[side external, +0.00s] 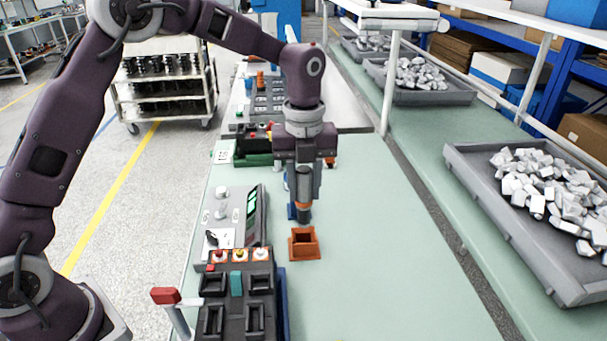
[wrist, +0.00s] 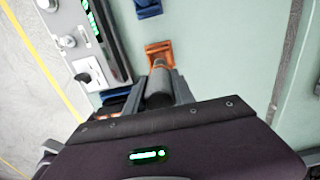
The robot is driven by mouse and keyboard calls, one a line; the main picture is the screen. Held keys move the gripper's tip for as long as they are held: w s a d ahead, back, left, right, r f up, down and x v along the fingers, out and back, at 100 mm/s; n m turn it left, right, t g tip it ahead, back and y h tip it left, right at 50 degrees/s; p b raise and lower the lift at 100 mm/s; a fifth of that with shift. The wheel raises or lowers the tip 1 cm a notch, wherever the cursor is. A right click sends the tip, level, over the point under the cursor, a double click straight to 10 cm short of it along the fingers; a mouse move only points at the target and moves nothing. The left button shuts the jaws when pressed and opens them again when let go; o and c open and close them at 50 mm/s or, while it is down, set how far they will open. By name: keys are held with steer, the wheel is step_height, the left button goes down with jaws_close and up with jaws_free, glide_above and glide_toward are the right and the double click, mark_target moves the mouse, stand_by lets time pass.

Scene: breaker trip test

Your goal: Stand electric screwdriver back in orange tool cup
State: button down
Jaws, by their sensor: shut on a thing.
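The electric screwdriver (side external: 304,204) is a grey and dark tool with an orange band near its lower end. My gripper (side external: 304,180) is shut on it and holds it roughly upright, tip down. The orange tool cup (side external: 303,244) is a small square open box standing on the pale green bench. In the side view the screwdriver's lower end appears just above and behind the cup's opening, apart from it. In the wrist view the screwdriver (wrist: 160,85) lies between the fingers, and the cup (wrist: 159,50) shows just beyond its end, partly hidden by it.
A grey test unit with a green display (side external: 252,213) stands left of the cup. A black panel with coloured buttons (side external: 238,285) and a red-handled lever (side external: 166,296) are nearer the camera. The bench right of the cup is clear up to the grey parts trays (side external: 480,205).

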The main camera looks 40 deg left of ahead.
mark_target(304, 217)
steer(key=shift+f, duration=1.05)
steer(key=shift+f, duration=2.7)
steer(key=c, duration=1)
jaws_free()
steer(key=shift+o, duration=0.2)
step_height(304, 217, up, 7)
steer(key=shift+r, duration=0.1)
